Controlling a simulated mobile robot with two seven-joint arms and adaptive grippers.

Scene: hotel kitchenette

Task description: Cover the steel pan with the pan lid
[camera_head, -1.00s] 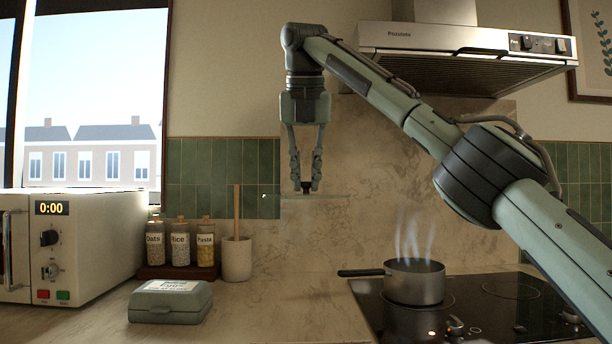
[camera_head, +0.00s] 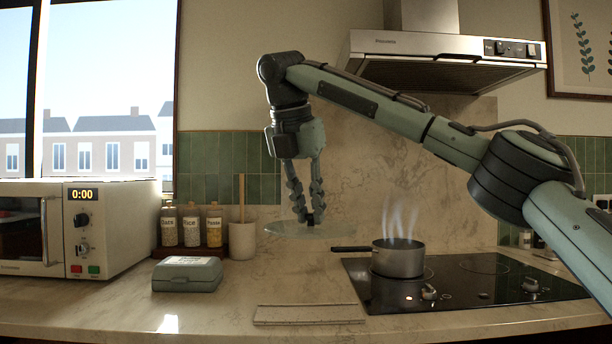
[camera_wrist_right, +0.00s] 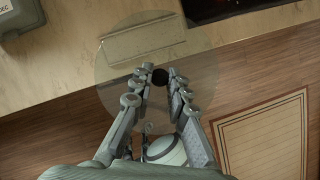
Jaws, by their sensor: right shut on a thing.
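The steel pan (camera_head: 398,260) stands on the black hob, its dark handle pointing left and steam rising from its open top. My right gripper (camera_head: 310,219) is shut on the lid's knob. In the right wrist view the fingers of the gripper (camera_wrist_right: 160,78) meet at the black knob, and the transparent lid (camera_wrist_right: 118,55) spreads out beyond them. My left gripper is not in view.
The black hob (camera_head: 470,285) fills the right of the counter. A flat board (camera_head: 309,314) lies at the counter's front edge. An egg box (camera_head: 187,274), a utensil pot (camera_head: 242,241), jars (camera_head: 191,228) and a microwave (camera_head: 75,235) stand left. The range hood (camera_head: 440,62) hangs above.

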